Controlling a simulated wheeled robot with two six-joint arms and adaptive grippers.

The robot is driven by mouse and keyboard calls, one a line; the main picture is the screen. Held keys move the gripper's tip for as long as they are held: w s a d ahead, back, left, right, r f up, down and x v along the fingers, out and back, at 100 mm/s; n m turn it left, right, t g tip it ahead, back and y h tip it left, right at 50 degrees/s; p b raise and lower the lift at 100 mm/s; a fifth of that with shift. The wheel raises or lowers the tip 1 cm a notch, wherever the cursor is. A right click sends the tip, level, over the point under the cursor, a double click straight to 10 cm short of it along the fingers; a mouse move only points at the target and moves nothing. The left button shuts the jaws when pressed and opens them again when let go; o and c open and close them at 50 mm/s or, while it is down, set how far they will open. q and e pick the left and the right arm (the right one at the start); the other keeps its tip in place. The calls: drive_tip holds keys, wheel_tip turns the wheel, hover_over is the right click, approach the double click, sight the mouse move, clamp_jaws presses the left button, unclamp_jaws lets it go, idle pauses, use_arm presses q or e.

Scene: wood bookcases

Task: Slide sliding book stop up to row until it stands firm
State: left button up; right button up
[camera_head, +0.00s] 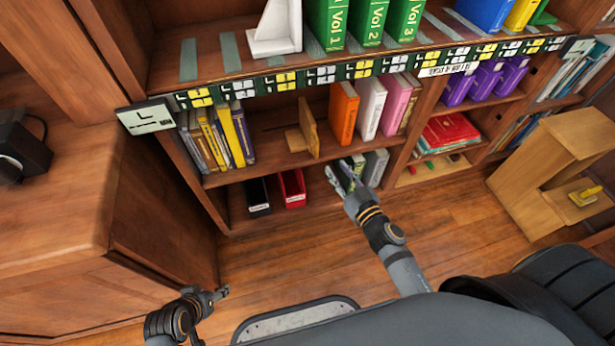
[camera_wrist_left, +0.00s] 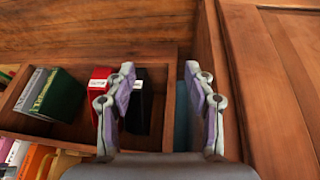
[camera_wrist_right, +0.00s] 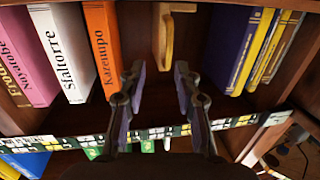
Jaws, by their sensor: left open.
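The wooden book stop (camera_head: 309,136) stands on the middle shelf, with its flat base toward the left. It also shows in the right wrist view (camera_wrist_right: 163,45), beyond my fingertips. The row begins with an orange book (camera_head: 343,112), then a white book (camera_head: 369,106) and a pink book (camera_head: 395,104). A gap of bare shelf separates the stop from the orange book. My right gripper (camera_head: 340,178) is open and empty, in front of the bookcase and apart from the stop. My left gripper (camera_head: 222,293) is open and empty, low at the left.
Yellow and dark books (camera_head: 222,138) stand left of the stop. Black and red boxes (camera_head: 291,187) sit on the lower shelf. A patterned label strip (camera_head: 322,75) runs along the upper shelf edge. A wooden step (camera_head: 560,165) stands at right; the floor is clear before the bookcase.

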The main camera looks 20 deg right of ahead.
sight(318, 147)
use_arm(q)
drive_tip(key=shift+s+a+r+p, duration=0.15)
drive_tip(key=shift+r+p, duration=0.3)
drive_tip(key=shift+r, duration=0.5)
use_arm(e)
drive_tip(key=shift+t, duration=0.3)
drive_tip(key=x, duration=0.3)
drive_tip(key=a+r+x, duration=0.1)
drive_tip(key=x, duration=0.6)
drive_tip(key=shift+w+a+r, duration=0.1)
drive_tip(key=shift+a+r, duration=0.15)
drive_tip(key=shift+r, duration=0.05)
clamp_jaws()
